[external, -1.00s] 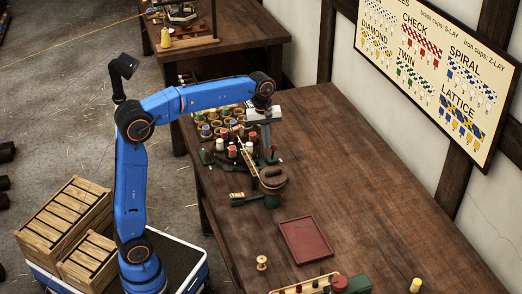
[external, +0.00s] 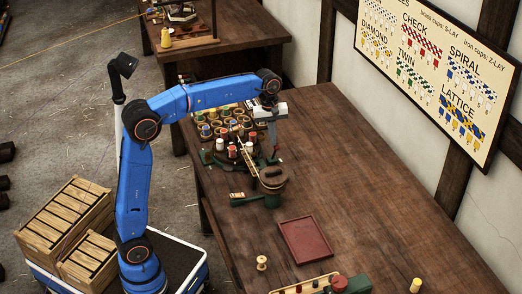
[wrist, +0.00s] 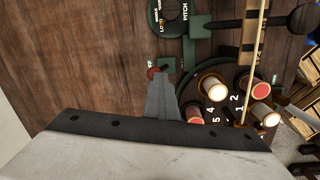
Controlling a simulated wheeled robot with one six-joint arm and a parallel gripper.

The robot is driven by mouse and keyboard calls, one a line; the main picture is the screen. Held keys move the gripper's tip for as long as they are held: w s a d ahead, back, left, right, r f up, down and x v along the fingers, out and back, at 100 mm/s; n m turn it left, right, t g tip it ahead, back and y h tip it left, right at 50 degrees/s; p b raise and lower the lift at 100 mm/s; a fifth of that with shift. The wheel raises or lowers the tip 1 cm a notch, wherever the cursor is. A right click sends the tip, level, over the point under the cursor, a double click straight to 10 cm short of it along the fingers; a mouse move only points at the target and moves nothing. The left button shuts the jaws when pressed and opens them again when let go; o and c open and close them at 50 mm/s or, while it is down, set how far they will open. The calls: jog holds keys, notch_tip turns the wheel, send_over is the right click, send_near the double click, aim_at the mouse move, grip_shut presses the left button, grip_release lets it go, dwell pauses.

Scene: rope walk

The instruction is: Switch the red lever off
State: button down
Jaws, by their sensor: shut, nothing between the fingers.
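The red lever (wrist: 152,73) shows in the wrist view as a small red knob beside a dark green bracket (wrist: 167,66). My gripper (wrist: 161,82) is shut and empty, its fingertips right beside the knob; I cannot tell whether they touch it. In the external view my gripper (external: 274,152) points down at the right edge of the bobbin machine. The lever cannot be made out clearly there. Its on or off position is not readable.
Several bobbins (external: 232,152) stand on the machine left of my gripper. A brown pot-like part (external: 273,178) and a brush (external: 245,200) are in front. A red tray (external: 304,240) lies nearer on the table.

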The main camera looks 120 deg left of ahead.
jog(key=shift+w+f, duration=0.1)
notch_tip(320, 180, up, 10)
jog(key=w+a, duration=0.1)
jog(key=a, duration=0.1)
jog(key=shift+a, duration=0.15)
dwell(0.3)
jog(key=d+f+m, duration=0.2)
jog(key=d+m, duration=0.2)
jog(key=d, duration=0.7)
jog(key=d+f+m+t, duration=0.1)
jog(key=d+f+m, duration=0.15)
jog(key=d, duration=0.85)
jog(key=d+f+m, duration=0.1)
jog(key=d+m, duration=0.4)
jog(key=d, duration=0.6)
jog(key=s+d+f+m+t, duration=0.2)
jog(key=s+d+f+m, duration=1)
jog(key=s+d+f, duration=0.6)
jog(key=shift+s+d+f+m+t, duration=0.15)
jog(key=shift+d+f+m+t, duration=0.2)
jog(key=shift+d+f, duration=0.65)
